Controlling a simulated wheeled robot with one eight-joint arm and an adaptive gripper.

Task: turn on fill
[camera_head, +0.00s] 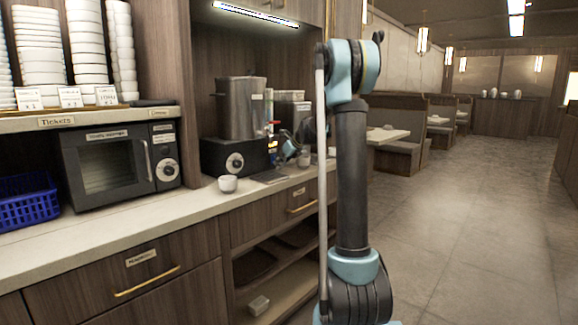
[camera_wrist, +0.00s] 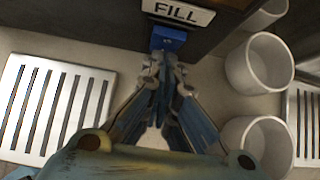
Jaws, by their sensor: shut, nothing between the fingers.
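A white label reading "FILL" (camera_wrist: 178,12) is on a dark machine front at the top of the wrist view. Just below it is a small blue switch (camera_wrist: 168,38). My gripper (camera_wrist: 165,66) is shut and empty, with its fingertips just short of the blue switch in the picture; I cannot tell whether they touch it. In the head view my gripper (camera_head: 282,150) is small, in front of the dispensers on the counter, and partly hidden by my arm. The switch cannot be made out there.
White cups (camera_wrist: 259,63) and (camera_wrist: 262,140) stand close to the right of my gripper. A slotted drip grate (camera_wrist: 58,108) lies to the left. A white cup (camera_head: 228,183) stands at the counter's front edge, near a dispenser with a black base (camera_head: 215,160).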

